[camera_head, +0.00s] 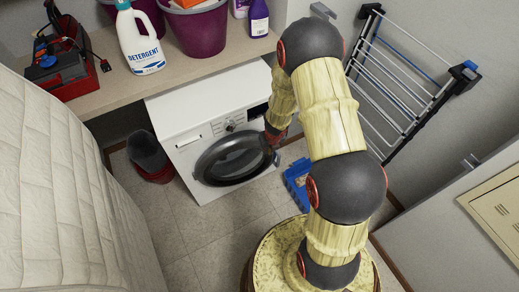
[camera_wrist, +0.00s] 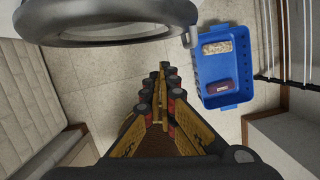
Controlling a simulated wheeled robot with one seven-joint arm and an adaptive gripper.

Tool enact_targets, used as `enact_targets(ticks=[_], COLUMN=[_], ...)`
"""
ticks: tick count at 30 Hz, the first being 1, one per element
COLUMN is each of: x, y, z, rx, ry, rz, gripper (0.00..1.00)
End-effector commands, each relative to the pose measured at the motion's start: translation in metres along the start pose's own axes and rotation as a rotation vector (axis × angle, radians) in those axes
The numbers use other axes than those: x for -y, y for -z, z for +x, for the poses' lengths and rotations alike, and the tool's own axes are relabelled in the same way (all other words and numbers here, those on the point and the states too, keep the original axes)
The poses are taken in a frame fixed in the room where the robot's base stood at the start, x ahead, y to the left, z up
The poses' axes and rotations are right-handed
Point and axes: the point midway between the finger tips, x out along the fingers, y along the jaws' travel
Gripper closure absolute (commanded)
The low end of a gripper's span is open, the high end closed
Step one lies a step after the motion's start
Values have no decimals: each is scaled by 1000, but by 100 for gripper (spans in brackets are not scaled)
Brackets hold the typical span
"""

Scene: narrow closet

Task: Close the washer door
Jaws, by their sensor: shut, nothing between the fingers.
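The white washer (camera_head: 190,155) stands under the shelf in the head view. Its round door (camera_head: 233,158), with a grey rim and dark glass, is at its front and looks slightly ajar; I cannot tell the exact gap. In the wrist view the door's rim (camera_wrist: 100,40) spans the upper left, with a small grey piece at its right end. My gripper (camera_wrist: 163,68) is shut and empty, below and right of the rim in that view, apart from it. In the head view my gripper (camera_head: 274,137) is at the door's right edge, partly hidden by my arm.
A blue basket (camera_wrist: 222,98) holding two items is on the floor to the right. A drying rack (camera_head: 400,90) stands at the right wall. A quilted mattress (camera_head: 70,190) is at left, and dark buckets (camera_head: 147,155) stand left of the washer. The shelf (camera_head: 125,88) holds a detergent bottle.

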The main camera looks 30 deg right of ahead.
Motion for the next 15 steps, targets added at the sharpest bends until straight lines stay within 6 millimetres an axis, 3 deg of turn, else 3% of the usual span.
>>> enact_targets(ticks=[5, 15], x=[0, 0], y=[2, 2], z=[18, 85], rx=[-1, -1], ry=[0, 0], rz=[0, -1], gripper=[100, 100])
